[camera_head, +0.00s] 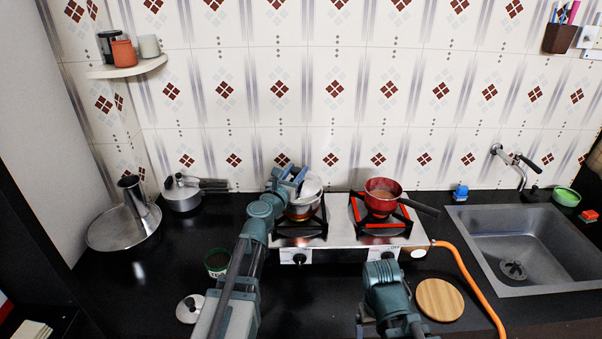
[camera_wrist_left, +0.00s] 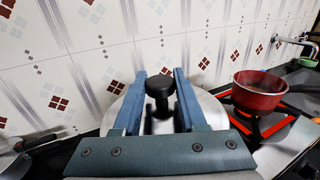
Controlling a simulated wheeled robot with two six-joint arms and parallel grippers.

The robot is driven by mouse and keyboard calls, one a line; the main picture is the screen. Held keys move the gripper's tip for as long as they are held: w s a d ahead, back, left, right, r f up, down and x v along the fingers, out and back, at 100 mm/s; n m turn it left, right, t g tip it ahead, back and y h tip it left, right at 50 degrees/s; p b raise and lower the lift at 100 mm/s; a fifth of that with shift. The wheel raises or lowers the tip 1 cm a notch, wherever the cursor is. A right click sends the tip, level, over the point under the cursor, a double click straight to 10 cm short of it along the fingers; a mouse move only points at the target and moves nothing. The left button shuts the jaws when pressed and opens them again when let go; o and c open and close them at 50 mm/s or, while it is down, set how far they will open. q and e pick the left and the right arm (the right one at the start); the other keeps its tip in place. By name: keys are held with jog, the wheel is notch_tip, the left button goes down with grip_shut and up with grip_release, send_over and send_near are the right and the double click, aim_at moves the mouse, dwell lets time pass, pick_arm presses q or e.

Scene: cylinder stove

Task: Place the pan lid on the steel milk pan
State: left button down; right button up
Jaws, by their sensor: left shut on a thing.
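My left gripper (camera_head: 292,178) is over the left burner of the stove, shut on the black knob of the pan lid (camera_head: 312,187). In the left wrist view the knob (camera_wrist_left: 160,88) stands between the two blue fingers, with the silver lid (camera_wrist_left: 212,112) spreading out beneath. A steel pan (camera_head: 298,212) shows partly below the lid on the left burner. My arm and the lid hide much of it, and I cannot tell whether the lid touches its rim. My right arm (camera_head: 385,285) is low in front of the stove; its fingertips are not clear.
A red pan (camera_head: 382,196) stands on the right burner, its handle pointing right. A lidded steel pot (camera_head: 182,196) and a large steel pan (camera_head: 110,232) are at the left. A loose lid (camera_head: 190,308), a wooden board (camera_head: 440,299) and an orange hose (camera_head: 465,270) are in front.

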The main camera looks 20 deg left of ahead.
pick_arm(q)
jog(key=w, duration=0.3)
jog(key=shift+w+a+f, duration=0.2)
jog(key=shift+w, duration=0.3)
jog(key=f+b, duration=0.2)
jog(key=w+f+b, duration=0.1)
jog(key=b, duration=0.1)
jog(key=shift+f, duration=0.4)
jog(key=shift+r, duration=0.1)
jog(key=shift+f+b, duration=0.4)
jog(key=shift+f, duration=0.1)
jog(key=shift+f, duration=0.1)
jog(key=shift+c, duration=2.3)
grip_release()
